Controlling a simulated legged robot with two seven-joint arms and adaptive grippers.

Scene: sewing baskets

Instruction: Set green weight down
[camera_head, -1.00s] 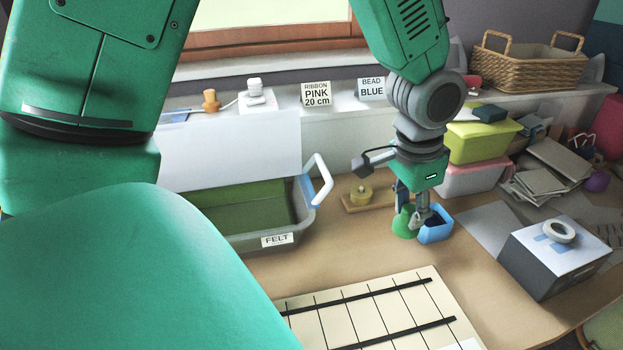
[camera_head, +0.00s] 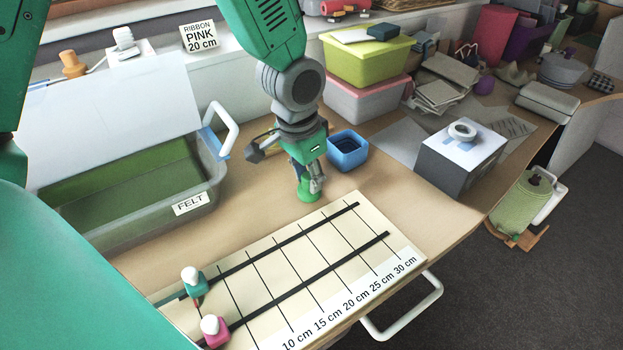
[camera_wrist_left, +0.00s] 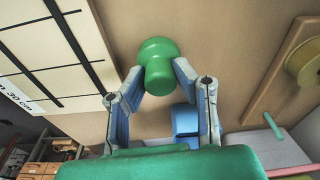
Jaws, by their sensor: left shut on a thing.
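The green weight (camera_head: 305,194) is a rounded, waisted piece just behind the upper edge of the cream measuring board. My left gripper (camera_head: 309,182) is shut on it from above. In the left wrist view, the green weight (camera_wrist_left: 157,49) sits between the two fingertips of my left gripper (camera_wrist_left: 158,80). I cannot tell whether its base touches the table. My right gripper is not in view.
The measuring board (camera_head: 330,262) lies in front, with a teal and a pink piece at its left end. A blue open box (camera_head: 347,152) stands to the right behind the gripper. The felt bin (camera_head: 150,222) is at left, and a grey box (camera_head: 460,160) at right.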

